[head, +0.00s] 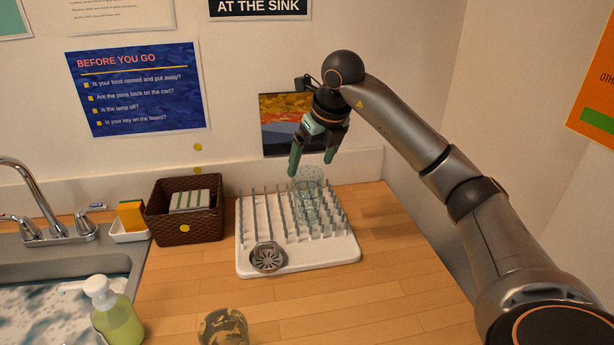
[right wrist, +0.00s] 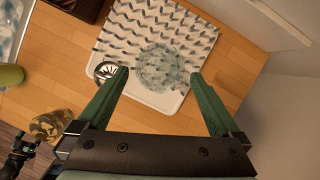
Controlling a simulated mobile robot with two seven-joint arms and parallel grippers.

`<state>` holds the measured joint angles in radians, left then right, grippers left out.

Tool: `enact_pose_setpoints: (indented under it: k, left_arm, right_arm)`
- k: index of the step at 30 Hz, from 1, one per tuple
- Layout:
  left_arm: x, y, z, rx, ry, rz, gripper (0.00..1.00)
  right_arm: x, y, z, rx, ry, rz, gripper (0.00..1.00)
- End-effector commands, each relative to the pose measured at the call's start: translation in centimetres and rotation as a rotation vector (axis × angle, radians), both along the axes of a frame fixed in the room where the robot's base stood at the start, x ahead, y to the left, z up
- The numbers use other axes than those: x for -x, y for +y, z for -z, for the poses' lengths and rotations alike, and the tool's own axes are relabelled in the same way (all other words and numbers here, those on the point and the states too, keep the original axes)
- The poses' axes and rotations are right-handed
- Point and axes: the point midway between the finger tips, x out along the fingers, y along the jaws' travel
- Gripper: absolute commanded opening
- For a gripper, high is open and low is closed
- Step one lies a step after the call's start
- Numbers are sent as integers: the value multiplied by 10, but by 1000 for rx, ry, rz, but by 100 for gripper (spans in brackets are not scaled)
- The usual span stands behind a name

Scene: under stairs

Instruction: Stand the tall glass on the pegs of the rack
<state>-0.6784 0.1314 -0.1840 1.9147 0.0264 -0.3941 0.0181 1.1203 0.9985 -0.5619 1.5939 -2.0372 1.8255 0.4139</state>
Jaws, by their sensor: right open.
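A clear tall glass (head: 309,190) stands among the pegs at the right part of the white rack (head: 285,262). It looks roughly upright, and I cannot tell which way its mouth faces. In the right wrist view the glass (right wrist: 164,68) appears as a round, see-through shape over the rack's pegs (right wrist: 180,30). My right gripper (head: 312,163) is open and empty above the glass. In the right wrist view its green fingers (right wrist: 158,88) are spread to either side of the glass, apart from it. My left gripper is not in the head view.
A metal sink strainer (head: 268,257) lies on the rack's front edge. A second glass (head: 224,328) stands at the counter's front. A brown basket (head: 185,222), a sponge holder (head: 129,228), a soap bottle (head: 116,318) and the sink are at left. The counter right of the rack is clear.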

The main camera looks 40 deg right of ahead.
Motion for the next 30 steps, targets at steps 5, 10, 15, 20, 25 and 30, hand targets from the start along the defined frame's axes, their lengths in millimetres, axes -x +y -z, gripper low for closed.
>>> enact_pose_setpoints:
  k: [5, 10, 15, 20, 25, 30]
  left_arm:
    - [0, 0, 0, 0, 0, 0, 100]
    - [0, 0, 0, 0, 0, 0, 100]
    - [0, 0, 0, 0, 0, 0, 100]
    - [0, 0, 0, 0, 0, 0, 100]
    - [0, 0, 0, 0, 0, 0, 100]
    - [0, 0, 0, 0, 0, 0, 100]
  right_arm:
    - [11, 1, -27, 0, -2, 0, 100]
    - [15, 2, -36, 0, 1, -1, 100]
    - [16, 2, -37, 0, 2, -1, 100]
    - [16, 2, -37, 0, 2, -1, 100]
    - [15, 2, -36, 0, 1, 0, 100]
    - [15, 2, -36, 0, 1, -1, 100]
